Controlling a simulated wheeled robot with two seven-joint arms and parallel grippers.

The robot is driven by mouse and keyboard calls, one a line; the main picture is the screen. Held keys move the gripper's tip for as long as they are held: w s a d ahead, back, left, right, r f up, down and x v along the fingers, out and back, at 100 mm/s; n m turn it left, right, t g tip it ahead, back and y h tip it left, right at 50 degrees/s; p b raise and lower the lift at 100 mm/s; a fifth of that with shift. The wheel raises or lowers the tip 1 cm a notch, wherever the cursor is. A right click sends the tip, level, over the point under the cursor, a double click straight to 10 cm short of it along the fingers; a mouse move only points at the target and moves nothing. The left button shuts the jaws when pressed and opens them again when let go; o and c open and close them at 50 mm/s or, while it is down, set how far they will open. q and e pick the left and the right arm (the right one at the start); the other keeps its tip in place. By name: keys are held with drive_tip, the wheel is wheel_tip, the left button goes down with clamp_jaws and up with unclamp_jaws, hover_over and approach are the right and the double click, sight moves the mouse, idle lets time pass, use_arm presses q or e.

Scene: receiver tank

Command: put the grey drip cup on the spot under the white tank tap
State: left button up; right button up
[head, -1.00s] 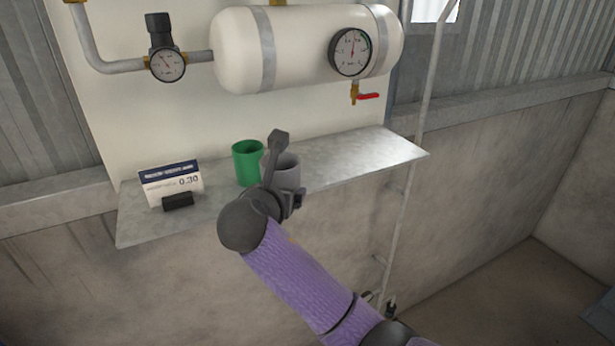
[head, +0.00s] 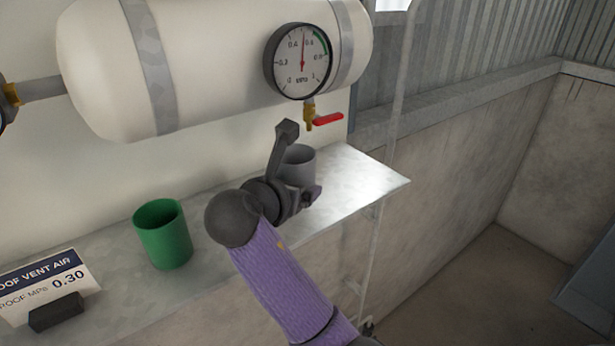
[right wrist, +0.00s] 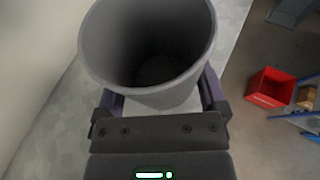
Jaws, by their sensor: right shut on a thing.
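The grey drip cup (head: 300,165) is upright near the right end of the metal shelf, close below the tap. My right gripper (head: 302,190) is shut on it. In the right wrist view the grey drip cup (right wrist: 150,92) sits between the two fingers of my right gripper (right wrist: 163,95), its open top facing the camera. The brass tap (head: 309,115) with a red lever hangs under the white tank (head: 215,60). The cup's base and the spot under the tap are hidden, so I cannot tell whether the cup touches the shelf. My left gripper is not in view.
A green cup (head: 163,236) stands on the shelf (head: 372,180) to the left. A sign card (head: 45,288) stands at the far left of the shelf. A pipe runs down near the shelf's right end. A red bin (right wrist: 268,88) is on the floor below.

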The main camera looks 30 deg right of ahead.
drive_tip(key=w+d, duration=0.1)
drive_tip(key=d, duration=0.1)
drive_tip(key=w+d, duration=0.2)
drive_tip(key=shift+w+d+p, duration=0.3)
drive_tip(key=shift+d+p, duration=0.05)
drive_tip(key=shift+p, duration=0.05)
drive_tip(key=shift+d+f, duration=0.15)
wheel_tip(320, 180, down, 3)
drive_tip(key=shift+w+r+p, duration=0.1)
drive_tip(key=shift+p, duration=0.35)
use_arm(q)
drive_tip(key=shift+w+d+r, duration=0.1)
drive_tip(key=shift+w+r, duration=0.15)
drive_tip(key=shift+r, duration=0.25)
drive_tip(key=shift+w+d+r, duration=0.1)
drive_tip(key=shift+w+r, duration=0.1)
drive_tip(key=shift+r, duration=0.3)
use_arm(e)
drive_tip(key=shift+f, duration=0.25)
drive_tip(key=shift+f, duration=0.1)
drive_tip(key=o, duration=0.9)
